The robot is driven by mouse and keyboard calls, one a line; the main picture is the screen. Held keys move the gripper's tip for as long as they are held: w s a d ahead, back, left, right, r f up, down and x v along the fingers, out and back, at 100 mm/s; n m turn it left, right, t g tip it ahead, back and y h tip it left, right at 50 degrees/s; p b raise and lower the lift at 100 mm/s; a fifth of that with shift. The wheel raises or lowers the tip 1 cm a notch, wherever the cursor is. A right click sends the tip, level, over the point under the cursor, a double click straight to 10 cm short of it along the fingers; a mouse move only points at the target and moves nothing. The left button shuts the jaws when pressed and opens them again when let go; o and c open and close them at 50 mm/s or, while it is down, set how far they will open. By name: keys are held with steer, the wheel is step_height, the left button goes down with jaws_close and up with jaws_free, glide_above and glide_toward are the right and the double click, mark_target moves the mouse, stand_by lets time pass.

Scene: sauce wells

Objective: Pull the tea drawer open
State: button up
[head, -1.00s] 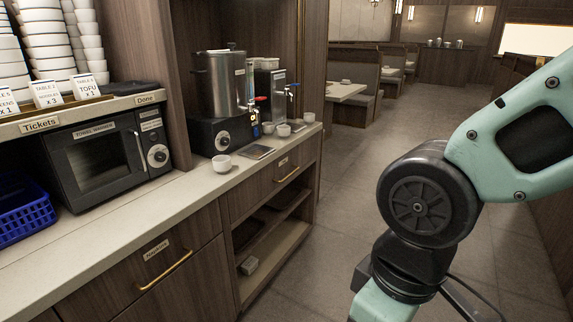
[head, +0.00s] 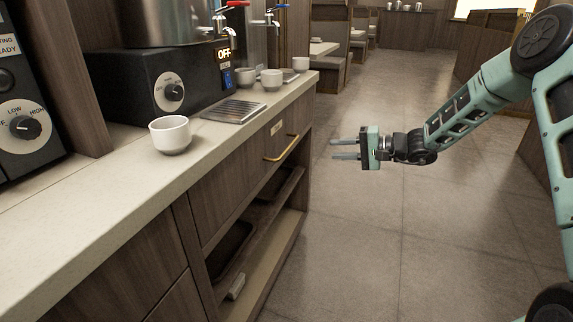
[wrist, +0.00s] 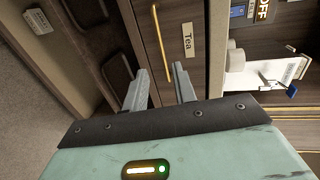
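The tea drawer (head: 235,187) is shut, in the wooden counter below the worktop, with a brass bar handle (head: 282,148) at its right part. In the wrist view the drawer's "Tea" label (wrist: 188,40) and brass handle (wrist: 162,45) show ahead of the fingers. My gripper (head: 333,149) is open and empty, to the right of the handle and apart from it, with its fingers pointing left toward the counter front. It also shows in the wrist view (wrist: 157,80), with a gap between the two fingers.
Open shelves with dark trays (head: 232,250) lie below the drawer. A white cup (head: 170,134), a drip tray (head: 234,111) and a boiler base (head: 160,80) reading OFF stand on the worktop (head: 100,190). The floor (head: 400,210) right of the counter is clear.

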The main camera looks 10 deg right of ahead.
mark_target(287, 148)
steer(key=x, duration=1.1)
steer(key=b+x, duration=0.1)
steer(key=x, duration=0.4)
steer(key=shift+w+f, duration=0.2)
steer(key=shift+w, duration=0.4)
jaws_close()
